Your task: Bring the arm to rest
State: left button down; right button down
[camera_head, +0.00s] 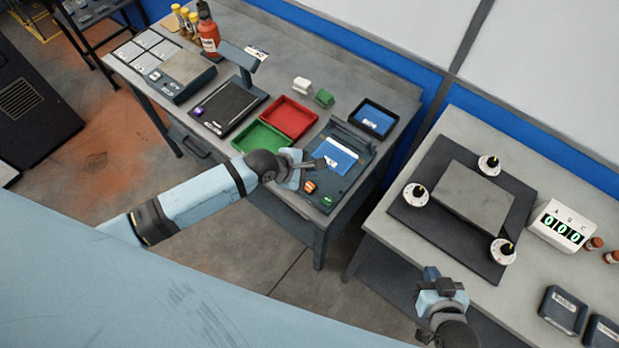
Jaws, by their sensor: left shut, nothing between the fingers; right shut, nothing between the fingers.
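My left gripper (319,163) reaches in from the left on a light blue arm. It hangs over the front right part of the left bench, above or beside a dark device with a blue screen (337,156), and it is shut and empty. Whether it touches the device I cannot tell. My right gripper (431,273) is at the bottom right, in front of the right bench's front edge. It is shut and empty, seen from above and partly hidden by its own wrist.
The left bench holds a red tray (289,118), a green tray (262,138), a red bottle (208,34) and a dark scale-like device (229,107). The right bench holds a grey plate (473,198) on a dark mat, white round knobs (416,196) and a counter (562,226). A floor gap separates the benches.

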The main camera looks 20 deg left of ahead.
pick_arm(q)
jog(key=shift+s+d+f+m, duration=0.2)
jog(key=shift+s+m, duration=0.25)
jog(key=shift+m, duration=0.15)
jog(key=s+a+m+t+y, duration=0.1)
jog(key=s+a+m+t, duration=0.1)
jog(key=s+m, duration=0.6)
jog(key=s+a+f+m+t+y, duration=0.1)
jog(key=s+a+m, duration=0.3)
jog(key=s+m, duration=0.4)
jog(key=m+t+y, duration=0.1)
jog(key=m, duration=0.2)
jog(key=shift+a+y, duration=0.3)
